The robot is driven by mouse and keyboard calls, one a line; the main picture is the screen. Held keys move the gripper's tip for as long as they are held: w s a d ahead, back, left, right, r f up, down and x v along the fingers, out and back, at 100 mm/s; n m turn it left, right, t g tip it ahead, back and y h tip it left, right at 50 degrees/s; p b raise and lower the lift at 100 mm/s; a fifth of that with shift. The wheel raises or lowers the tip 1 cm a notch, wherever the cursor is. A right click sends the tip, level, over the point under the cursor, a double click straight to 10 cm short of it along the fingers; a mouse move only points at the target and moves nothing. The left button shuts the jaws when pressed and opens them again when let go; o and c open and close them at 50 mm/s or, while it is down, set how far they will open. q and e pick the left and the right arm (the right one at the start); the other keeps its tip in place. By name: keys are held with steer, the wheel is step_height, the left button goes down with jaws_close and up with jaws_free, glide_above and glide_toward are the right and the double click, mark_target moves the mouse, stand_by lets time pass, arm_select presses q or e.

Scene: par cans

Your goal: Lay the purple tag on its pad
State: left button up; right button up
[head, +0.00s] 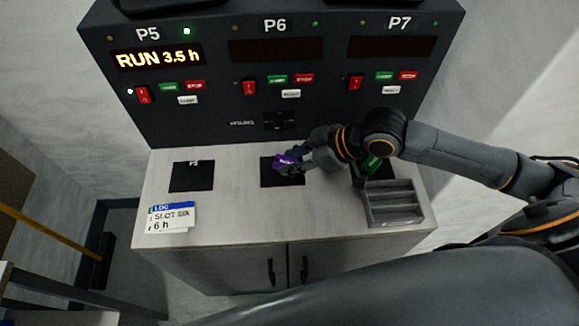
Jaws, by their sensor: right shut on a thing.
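The purple tag (284,161) is in the jaws of my right gripper (292,162), which is shut on it. Tag and gripper are over the middle black pad (268,178), below the P6 panel. I cannot tell whether the tag touches the pad. The gripper and tag hide part of this pad. My left gripper is not in view.
Another black pad (192,177) lies bare at left. A green tag (374,163) is at the right pad, partly hidden by my arm. A grey slotted holder (395,204) stands at front right, and a log card (170,218) at front left. P5 reads RUN 3.5 h.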

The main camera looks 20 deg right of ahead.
mark_target(290, 160)
steer(key=shift+w+f, duration=1)
steer(key=shift+f, duration=0.25)
steer(key=f, duration=0.3)
steer(key=shift+w, duration=0.2)
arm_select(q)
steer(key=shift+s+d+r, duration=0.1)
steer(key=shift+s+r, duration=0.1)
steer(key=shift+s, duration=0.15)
arm_select(e)
steer(key=shift+f, duration=0.3)
steer(key=shift+f, duration=0.1)
steer(key=o, duration=0.9)
